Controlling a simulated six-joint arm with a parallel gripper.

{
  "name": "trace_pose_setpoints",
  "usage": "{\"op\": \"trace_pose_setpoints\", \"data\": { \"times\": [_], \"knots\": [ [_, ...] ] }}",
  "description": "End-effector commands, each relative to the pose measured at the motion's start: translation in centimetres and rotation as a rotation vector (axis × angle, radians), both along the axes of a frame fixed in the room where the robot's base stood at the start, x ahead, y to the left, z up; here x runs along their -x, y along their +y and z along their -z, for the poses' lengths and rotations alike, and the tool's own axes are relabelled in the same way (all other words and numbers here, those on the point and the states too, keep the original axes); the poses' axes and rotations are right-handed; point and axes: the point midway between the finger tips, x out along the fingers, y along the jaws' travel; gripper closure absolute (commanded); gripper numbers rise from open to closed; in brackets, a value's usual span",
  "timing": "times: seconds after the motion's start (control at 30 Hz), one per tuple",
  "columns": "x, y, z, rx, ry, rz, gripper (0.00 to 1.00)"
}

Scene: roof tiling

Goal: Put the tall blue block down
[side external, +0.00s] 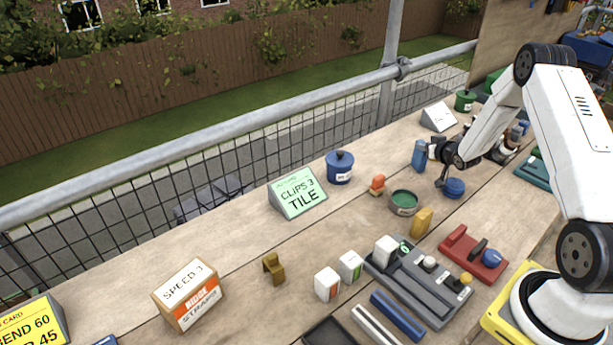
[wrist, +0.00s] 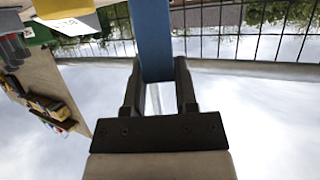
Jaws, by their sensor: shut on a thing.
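The tall blue block (side external: 419,155) is upright at the far part of the bench in the side view. My gripper (side external: 432,152) is shut on it from the right. In the wrist view the blue block (wrist: 152,40) stands between the two dark fingers of my gripper (wrist: 157,75), with its upper part out of the picture. I cannot tell whether its lower end touches the wood.
A round blue knob-like piece (side external: 453,187) lies just below my gripper. A lidded blue pot (side external: 340,167) is left. Bare wood lies around (side external: 375,150).

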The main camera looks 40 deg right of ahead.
Motion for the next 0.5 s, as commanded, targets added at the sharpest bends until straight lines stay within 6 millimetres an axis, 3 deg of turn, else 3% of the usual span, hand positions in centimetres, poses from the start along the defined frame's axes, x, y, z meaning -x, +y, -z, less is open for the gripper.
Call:
{"op": "trace_pose_setpoints", "data": {
  "times": [0.37,0.4,0.5],
  "knots": [
    [0.0,-0.01,0.3,0.0,-0.001,0.0,1.0],
    [-0.01,0.0,0.32,0.0,0.0,0.0,0.58],
    [-0.01,0.0,0.3,0.0,0.0,0.0,0.29]
  ]
}}
